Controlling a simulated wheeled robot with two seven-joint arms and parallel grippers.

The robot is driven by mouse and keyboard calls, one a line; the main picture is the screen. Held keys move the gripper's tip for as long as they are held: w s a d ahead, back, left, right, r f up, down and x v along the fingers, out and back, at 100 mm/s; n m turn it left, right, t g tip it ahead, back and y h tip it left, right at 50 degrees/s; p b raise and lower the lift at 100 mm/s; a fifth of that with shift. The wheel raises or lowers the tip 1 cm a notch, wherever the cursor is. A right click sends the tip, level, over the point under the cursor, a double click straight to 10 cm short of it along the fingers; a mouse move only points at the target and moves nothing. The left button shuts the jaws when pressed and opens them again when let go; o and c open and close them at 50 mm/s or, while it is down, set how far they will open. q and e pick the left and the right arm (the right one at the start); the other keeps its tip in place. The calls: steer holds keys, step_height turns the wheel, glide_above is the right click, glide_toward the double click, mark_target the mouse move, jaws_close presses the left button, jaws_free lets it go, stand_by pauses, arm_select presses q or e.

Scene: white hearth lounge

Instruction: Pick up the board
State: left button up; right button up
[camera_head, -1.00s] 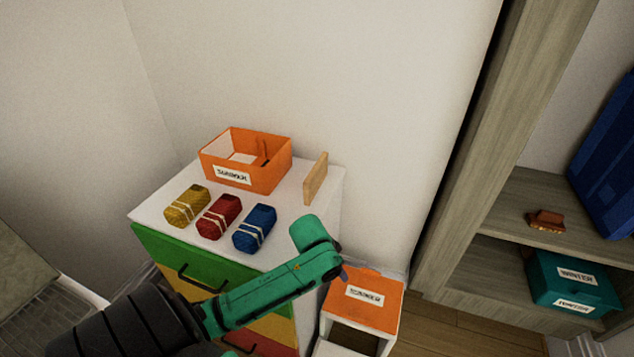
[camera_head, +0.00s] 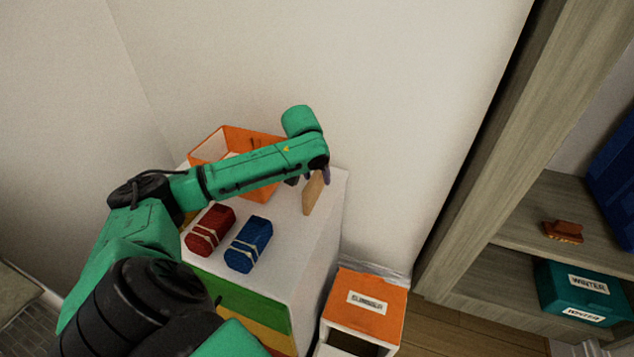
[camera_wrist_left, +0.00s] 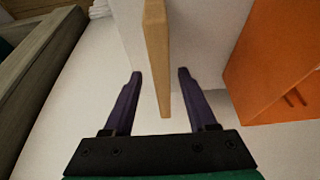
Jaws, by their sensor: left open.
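The board (camera_head: 313,193) is a thin light-wood piece standing on edge near the right side of the white cabinet top. My left gripper (camera_head: 308,177) is at the board's upper end in the head view, and my arm hides part of the scene behind it. In the left wrist view, the board (camera_wrist_left: 157,50) stands between the two purple fingers of my left gripper (camera_wrist_left: 160,88). The fingers are open, with a gap on both sides of the board. My right gripper is not in view.
An orange box (camera_head: 208,148) stands behind my arm; it is also in the left wrist view (camera_wrist_left: 275,70). A red bundle (camera_head: 210,231) and a blue bundle (camera_head: 248,245) lie in front. An orange-topped unit (camera_head: 370,292) stands lower right. Shelves (camera_head: 545,205) are at right.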

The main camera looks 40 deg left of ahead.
mark_target(319, 183)
arm_select(q)
steer(key=x, duration=0.5)
steer(key=shift+a+r+p, duration=0.1)
steer(key=shift+a+p, duration=0.05)
steer(key=shift+p, duration=0.2)
jaws_close()
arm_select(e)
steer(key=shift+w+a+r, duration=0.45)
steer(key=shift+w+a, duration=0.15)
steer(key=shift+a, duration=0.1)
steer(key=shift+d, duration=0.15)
